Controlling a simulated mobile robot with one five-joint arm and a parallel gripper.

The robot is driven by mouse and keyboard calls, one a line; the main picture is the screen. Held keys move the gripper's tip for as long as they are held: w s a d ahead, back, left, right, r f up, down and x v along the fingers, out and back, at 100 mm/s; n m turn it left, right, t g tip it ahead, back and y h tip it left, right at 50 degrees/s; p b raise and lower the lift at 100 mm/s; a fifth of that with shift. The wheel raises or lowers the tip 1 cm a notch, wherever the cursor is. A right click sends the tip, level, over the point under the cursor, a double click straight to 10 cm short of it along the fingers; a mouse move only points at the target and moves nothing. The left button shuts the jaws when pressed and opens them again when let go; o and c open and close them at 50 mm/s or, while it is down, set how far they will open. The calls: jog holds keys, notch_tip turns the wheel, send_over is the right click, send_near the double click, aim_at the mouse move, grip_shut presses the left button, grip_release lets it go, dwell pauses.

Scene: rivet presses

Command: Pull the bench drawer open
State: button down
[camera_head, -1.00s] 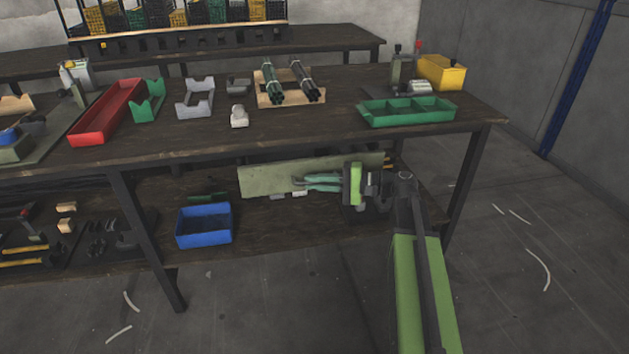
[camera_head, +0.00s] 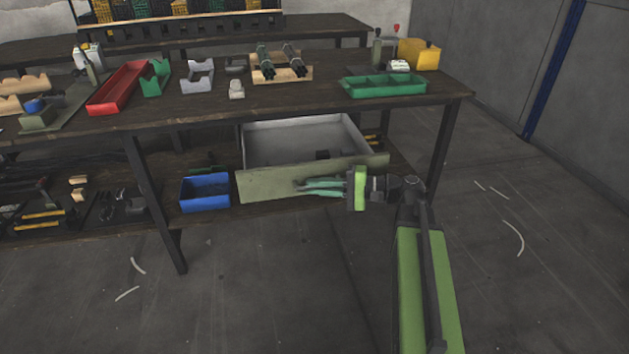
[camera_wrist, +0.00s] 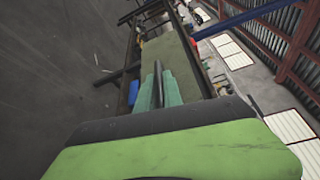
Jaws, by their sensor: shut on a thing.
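The bench drawer (camera_head: 262,183) has a pale green front and hangs under the dark wooden bench top (camera_head: 290,112). It stands well out from the bench, and its grey inside shows, with a small dark object (camera_head: 322,155) in it. In the wrist view the fingers (camera_wrist: 158,88) reach to the drawer front (camera_wrist: 178,62).
A blue bin (camera_head: 205,193) stands on the lower shelf just left of the drawer. A bench leg (camera_head: 160,205) is further left and another (camera_head: 442,150) to the right. Trays and parts, such as a green tray (camera_head: 384,87), lie on the bench top. The floor in front is clear.

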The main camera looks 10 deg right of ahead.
jog(key=shift+s, duration=0.25)
jog(key=c, duration=1.5)
grip_release()
jog(key=p+v, duration=0.1)
jog(key=v, duration=1.6)
jog(key=shift+d, duration=0.2)
